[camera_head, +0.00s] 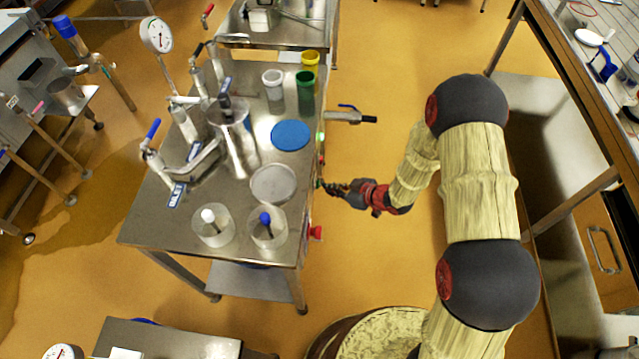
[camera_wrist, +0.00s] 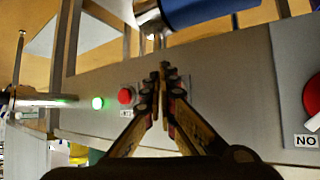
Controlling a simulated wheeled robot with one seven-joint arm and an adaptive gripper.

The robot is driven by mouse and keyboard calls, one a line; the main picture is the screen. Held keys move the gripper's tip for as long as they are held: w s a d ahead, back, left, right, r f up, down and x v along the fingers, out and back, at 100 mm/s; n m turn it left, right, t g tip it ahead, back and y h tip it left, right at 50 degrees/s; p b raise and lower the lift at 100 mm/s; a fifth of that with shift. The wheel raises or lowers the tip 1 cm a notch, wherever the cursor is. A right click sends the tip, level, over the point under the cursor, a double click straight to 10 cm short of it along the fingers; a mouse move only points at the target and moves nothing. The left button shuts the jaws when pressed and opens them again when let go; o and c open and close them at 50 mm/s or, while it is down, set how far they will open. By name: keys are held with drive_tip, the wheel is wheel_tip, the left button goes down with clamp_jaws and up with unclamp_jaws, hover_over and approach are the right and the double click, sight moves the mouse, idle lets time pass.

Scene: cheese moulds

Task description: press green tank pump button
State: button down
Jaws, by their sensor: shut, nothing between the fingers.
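A lit green button (camera_wrist: 97,103) sits on the grey side panel (camera_wrist: 230,85) of the steel table, in the wrist view. A red button (camera_wrist: 125,96) with a small label is just right of it. My gripper (camera_wrist: 160,72) is shut and empty, its fingertips together right of the red button. The fingers cover part of a small plate on the panel; anything behind them is hidden. In the head view a green light (camera_head: 321,137) shows on the table's right side. My gripper (camera_head: 325,186) is at that side, nearer the camera than the light. I cannot tell whether it touches the panel.
A large red knob (camera_wrist: 312,96) is at the right of the wrist view. A valve handle (camera_head: 350,117) juts from the table's side beyond my gripper. Cups, lids and a gauge (camera_head: 156,34) stand on the table (camera_head: 150,225).

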drive_tip(key=shift+d, duration=0.3)
drive_tip(key=d+p, duration=0.1)
drive_tip(key=d, duration=0.4)
drive_tip(key=shift+s, duration=0.1)
idle(0.3)
idle(0.6)
